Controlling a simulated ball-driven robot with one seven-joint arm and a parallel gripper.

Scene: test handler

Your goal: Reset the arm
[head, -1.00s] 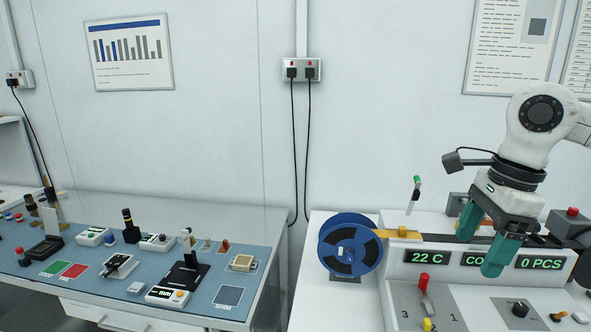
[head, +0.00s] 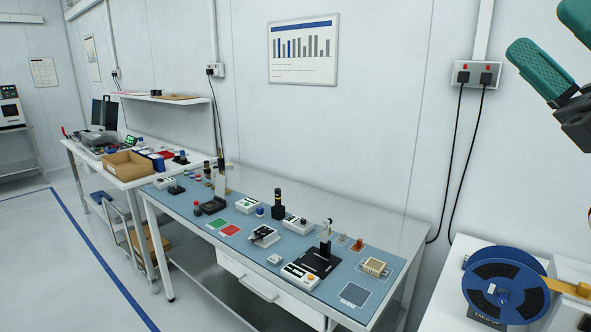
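My gripper (head: 558,48) is at the top right corner of the head view, partly cut off by the frame edge. Its two teal fingers are spread apart with nothing between them. It is up in front of the white wall, above and apart from the blue reel (head: 505,287). The rest of my arm is mostly out of view.
A bench with a blue mat (head: 320,291) holds several small devices in the middle. A second bench with a cardboard box (head: 128,164) stands further left. A wall socket (head: 477,74) has two hanging cables. Open floor (head: 50,265) lies at left.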

